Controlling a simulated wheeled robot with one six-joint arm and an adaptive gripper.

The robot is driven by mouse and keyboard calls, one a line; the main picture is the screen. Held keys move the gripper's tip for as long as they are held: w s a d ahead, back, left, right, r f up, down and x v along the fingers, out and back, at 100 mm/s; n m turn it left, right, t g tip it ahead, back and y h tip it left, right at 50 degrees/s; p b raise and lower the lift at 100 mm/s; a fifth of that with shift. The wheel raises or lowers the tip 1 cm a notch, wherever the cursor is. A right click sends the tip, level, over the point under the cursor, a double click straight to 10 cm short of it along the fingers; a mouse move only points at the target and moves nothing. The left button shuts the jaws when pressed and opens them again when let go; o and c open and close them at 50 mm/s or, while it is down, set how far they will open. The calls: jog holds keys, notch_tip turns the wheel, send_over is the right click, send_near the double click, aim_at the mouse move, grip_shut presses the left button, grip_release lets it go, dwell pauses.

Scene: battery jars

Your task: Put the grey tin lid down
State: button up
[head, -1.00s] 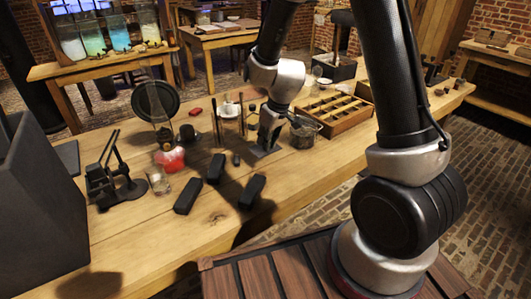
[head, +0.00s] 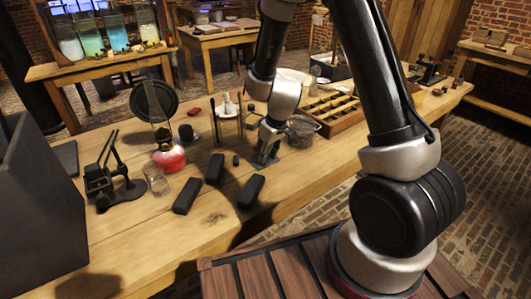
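My gripper (head: 264,160) points down close above the wooden workbench (head: 215,225), in front of the rack of glass tubes. Its fingers are small and dark here, and I cannot tell whether they are open or shut. I cannot make out the grey tin lid as a separate thing; it may be hidden at the fingertips. A round grey metal tin (head: 303,130) stands just right of my gripper, partly covered by it.
Several black blocks (head: 251,192) lie to the front left. A red-filled flask (head: 169,158), a glass beaker (head: 157,182) and a black stand (head: 110,185) are further left. A divided wooden tray (head: 338,112) lies behind right.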

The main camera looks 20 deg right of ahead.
jog(key=s+d+r+m, duration=0.1)
jog(key=s+d+r, duration=0.25)
jog(key=r, duration=0.45)
jog(key=s+d+r+m+t, duration=0.1)
jog(key=s+d+r, duration=0.1)
jog(key=s+r, duration=0.5)
jog(key=s+d+r+m, duration=0.1)
jog(key=s+d+r, duration=0.2)
jog(key=r, duration=0.7)
jog(key=s+d+r+m+h, duration=0.1)
jog(key=s+d+r, duration=0.1)
jog(key=s, duration=0.4)
jog(key=s+d+r+m, duration=0.1)
jog(key=s+d+r, duration=0.2)
jog(key=s, duration=0.3)
jog(key=shift+s+d+m+t+h, duration=0.2)
jog(key=shift+d+m+t+h, duration=0.1)
jog(key=shift+d+m+h, duration=0.15)
